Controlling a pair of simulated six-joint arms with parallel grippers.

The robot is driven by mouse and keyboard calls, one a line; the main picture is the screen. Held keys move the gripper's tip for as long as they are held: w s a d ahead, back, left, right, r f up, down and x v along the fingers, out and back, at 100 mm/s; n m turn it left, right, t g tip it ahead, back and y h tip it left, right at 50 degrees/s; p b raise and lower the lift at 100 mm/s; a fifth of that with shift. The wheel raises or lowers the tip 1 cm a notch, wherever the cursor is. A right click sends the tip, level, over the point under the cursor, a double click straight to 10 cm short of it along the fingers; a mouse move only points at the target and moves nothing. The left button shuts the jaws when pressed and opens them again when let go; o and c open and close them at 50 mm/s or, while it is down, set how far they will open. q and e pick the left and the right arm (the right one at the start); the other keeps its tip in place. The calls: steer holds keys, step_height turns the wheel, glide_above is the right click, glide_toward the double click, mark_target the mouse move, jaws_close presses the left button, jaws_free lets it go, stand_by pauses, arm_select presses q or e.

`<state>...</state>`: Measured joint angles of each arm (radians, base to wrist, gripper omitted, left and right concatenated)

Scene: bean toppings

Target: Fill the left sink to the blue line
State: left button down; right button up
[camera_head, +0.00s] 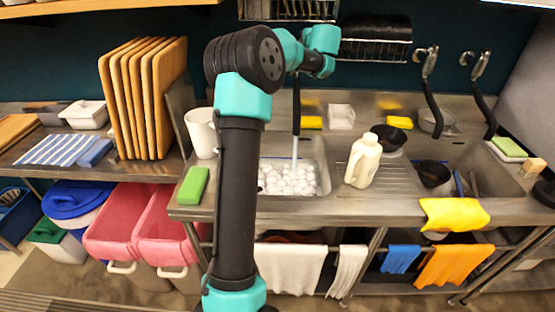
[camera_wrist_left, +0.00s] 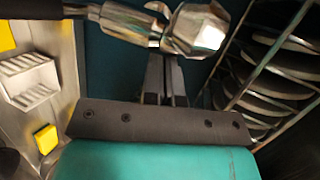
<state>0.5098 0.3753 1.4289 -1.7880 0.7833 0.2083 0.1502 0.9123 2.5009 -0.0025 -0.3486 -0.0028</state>
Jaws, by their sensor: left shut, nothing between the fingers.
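The left sink (camera_head: 322,150) is a steel basin filled with white foam (camera_head: 288,180). A thin stream of water (camera_head: 294,150) falls into it from a black spout (camera_head: 296,110). My right gripper is not in view.
A white jug (camera_head: 363,162) stands on the drainboard between the sinks. The right sink (camera_head: 460,155) holds dark dishes. A white cup (camera_head: 201,132) and green sponge (camera_head: 194,186) sit left of the left sink. A plate rack (camera_wrist_left: 270,60) is close right of the gripper.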

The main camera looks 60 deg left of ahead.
arm_select(q)
steer(key=shift+s+a, duration=0.2)
steer(key=shift+s, duration=0.3)
steer(key=shift+s+a, duration=0.15)
steer(key=shift+s, duration=0.3)
steer(key=v, duration=0.6)
steer(key=shift+w+d, duration=0.2)
steer(key=shift+d, duration=0.2)
